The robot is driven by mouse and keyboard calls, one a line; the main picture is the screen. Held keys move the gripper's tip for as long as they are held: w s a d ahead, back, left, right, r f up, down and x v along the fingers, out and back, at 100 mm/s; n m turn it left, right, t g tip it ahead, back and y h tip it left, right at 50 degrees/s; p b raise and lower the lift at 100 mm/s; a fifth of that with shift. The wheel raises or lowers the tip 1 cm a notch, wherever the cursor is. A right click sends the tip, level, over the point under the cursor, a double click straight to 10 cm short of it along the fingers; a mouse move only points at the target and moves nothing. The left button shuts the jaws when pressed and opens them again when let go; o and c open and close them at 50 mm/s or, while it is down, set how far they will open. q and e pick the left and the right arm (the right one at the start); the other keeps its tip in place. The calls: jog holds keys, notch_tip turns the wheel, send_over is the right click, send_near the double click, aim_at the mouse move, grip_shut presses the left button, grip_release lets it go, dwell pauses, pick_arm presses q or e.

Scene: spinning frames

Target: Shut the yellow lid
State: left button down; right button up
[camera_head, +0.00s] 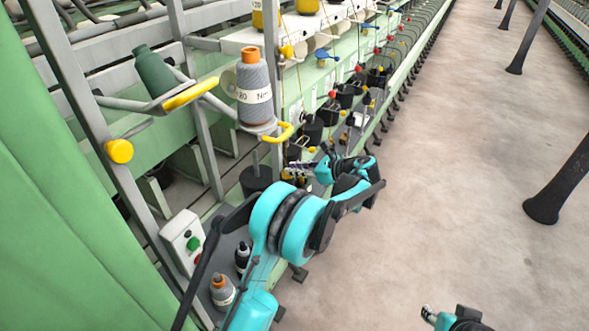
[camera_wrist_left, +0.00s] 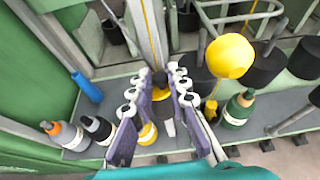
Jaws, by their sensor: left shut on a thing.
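My left gripper (camera_head: 293,171) reaches to the lower front of the green spinning frame in the head view. In the left wrist view its two purple-and-white fingers (camera_wrist_left: 159,84) are shut on a small dark thing between the tips, which they partly hide. A small yellow piece (camera_wrist_left: 148,134) shows below the left finger, and a yellow ball (camera_wrist_left: 230,56) stands right of the fingers. I cannot tell which yellow part is the lid. The end of my right arm (camera_head: 455,319) shows at the bottom edge of the head view; its fingers are not clear.
A grey bobbin (camera_head: 254,85) stands on a holder with yellow handles (camera_head: 190,93). A switch box (camera_head: 184,240) and small bottles (camera_head: 222,291) are near my left arm. A green bottle (camera_wrist_left: 238,106) stands right of the fingers. The floor (camera_head: 440,180) is open, with dark posts (camera_head: 560,180).

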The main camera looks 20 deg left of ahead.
pick_arm(q)
jog(key=shift+f+m, duration=0.1)
jog(key=shift+m, duration=0.2)
dwell(0.4)
jog(key=c, duration=1.5)
grip_release()
jog(key=shift+w, duration=0.1)
jog(key=v, duration=1.2)
jog(key=shift+w, duration=0.15)
